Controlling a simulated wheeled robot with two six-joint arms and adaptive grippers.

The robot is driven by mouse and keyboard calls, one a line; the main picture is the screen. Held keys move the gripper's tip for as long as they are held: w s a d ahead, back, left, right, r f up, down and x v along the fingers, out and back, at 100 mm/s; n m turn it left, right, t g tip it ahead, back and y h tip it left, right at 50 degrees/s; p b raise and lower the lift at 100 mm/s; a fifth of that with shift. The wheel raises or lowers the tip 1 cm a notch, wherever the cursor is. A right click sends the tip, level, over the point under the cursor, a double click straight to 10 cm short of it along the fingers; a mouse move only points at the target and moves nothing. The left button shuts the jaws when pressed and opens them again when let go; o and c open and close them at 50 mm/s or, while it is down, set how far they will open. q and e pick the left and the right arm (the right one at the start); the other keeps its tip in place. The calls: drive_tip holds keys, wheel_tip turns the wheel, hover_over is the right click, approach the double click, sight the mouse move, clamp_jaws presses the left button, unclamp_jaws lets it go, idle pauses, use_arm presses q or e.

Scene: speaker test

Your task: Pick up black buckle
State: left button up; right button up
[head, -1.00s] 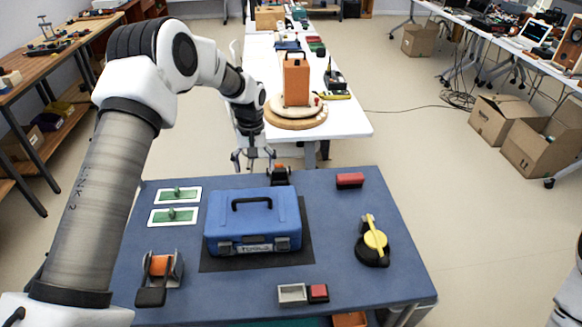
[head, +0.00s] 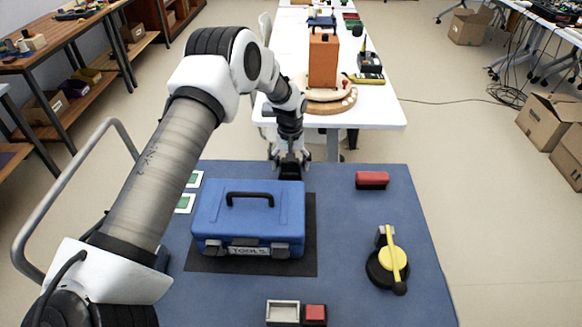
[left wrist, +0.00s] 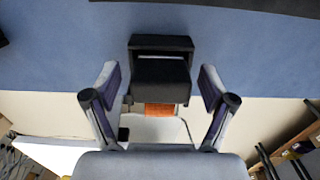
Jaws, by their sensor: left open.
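The black buckle (left wrist: 160,68) shows in the left wrist view as a blocky black piece with an orange strip (left wrist: 159,109) below it in the picture. It sits at the far edge of the blue table. My left gripper (left wrist: 155,82) is open, with one finger on each side of the buckle and visible gaps between. In the head view my left gripper (head: 289,164) is behind the blue toolbox and hides most of the buckle. My right gripper is not in view.
The blue toolbox (head: 249,215) stands on a dark mat (head: 307,262) close in front of the gripper. A red block (head: 372,180), a yellow-handled rotary switch (head: 392,262) and a red button box (head: 314,313) are to the right. A white table (head: 375,108) stands beyond.

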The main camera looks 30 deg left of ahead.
use_arm(q)
drive_tip(key=shift+s, duration=0.1)
drive_tip(key=c, duration=1.2)
drive_tip(key=shift+o, duration=0.2)
